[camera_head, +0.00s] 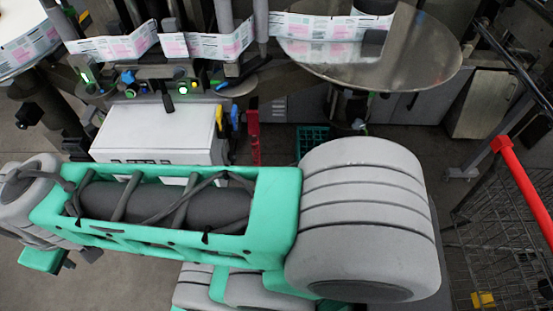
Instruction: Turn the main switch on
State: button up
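The labeller's control strip (165,88) runs across the upper left, with green-lit buttons, a yellow one and blue knobs. A lit green button (183,90) sits near its middle. A small black lever or knob (168,103) hangs just below it. I cannot tell which of these parts, if any, is the main switch, or whether it is on. My green and grey arm lies across the foreground below the strip and hides what is behind it. My gripper's fingers cannot be made out in this view.
A white box (160,132) stands under the strip, partly behind my arm. A round metal plate (420,60) juts out above right, with a printed label web (205,45) crossing to it. A wire cart (500,240) with a red handle (522,180) stands at the right.

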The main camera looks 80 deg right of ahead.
aim_at(232, 154)
jog(key=k, duration=0.5)
jog(key=z, duration=1.35)
jog(key=k, duration=0.55)
jog(key=z, duration=0.45)
jog(key=i, duration=0.45)
jog(key=u, duration=0.05)
jog(key=k, duration=0.5)
jog(key=z, duration=0.5)
jog(key=i, duration=0.8)
jog(key=u, duration=0.7)
